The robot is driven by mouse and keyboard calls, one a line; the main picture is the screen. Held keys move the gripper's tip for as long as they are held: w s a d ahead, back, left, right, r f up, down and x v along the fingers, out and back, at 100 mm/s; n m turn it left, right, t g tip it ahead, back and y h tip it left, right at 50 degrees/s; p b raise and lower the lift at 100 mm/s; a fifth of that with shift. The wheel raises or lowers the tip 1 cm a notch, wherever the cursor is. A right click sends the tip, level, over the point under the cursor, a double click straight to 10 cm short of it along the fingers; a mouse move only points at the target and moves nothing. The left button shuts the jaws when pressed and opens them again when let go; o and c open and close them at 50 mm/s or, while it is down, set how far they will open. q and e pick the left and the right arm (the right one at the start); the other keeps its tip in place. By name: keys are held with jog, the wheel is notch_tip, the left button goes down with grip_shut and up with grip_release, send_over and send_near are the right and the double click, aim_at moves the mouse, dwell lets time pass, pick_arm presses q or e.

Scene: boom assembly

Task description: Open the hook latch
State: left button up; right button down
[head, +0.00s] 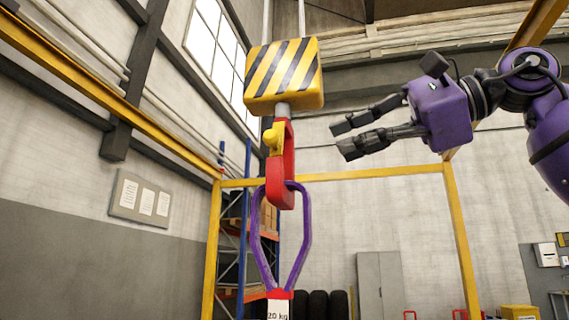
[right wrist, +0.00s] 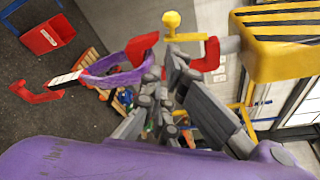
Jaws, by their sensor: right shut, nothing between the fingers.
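The red crane hook (head: 287,165) hangs upright below the yellow-and-black striped block (head: 284,76). Its yellow latch (head: 272,140) with a round knob sits on the hook's left side. The latch also shows at the top of the right wrist view (right wrist: 171,20), with parts of the red hook (right wrist: 141,47) near it. A purple link (head: 304,235) hangs through the hook and carries a 20 kg weight (head: 279,308). My right gripper (head: 347,138) is shut and empty, right of the hook and apart from it in the head view. My left gripper is not in view.
A yellow frame (head: 456,235) stands behind the hook. A blue-and-orange shelf (head: 230,225), grey cabinet (head: 381,285) and tyres (head: 319,304) stand at the back. The air between hook and right gripper looks free in the head view.

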aim_at(275, 134)
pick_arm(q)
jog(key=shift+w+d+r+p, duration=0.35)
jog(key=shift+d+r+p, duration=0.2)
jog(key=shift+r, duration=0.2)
pick_arm(e)
jog(key=x, duration=0.8)
jog(key=shift+w+a, duration=0.2)
jog(key=shift+a, duration=0.05)
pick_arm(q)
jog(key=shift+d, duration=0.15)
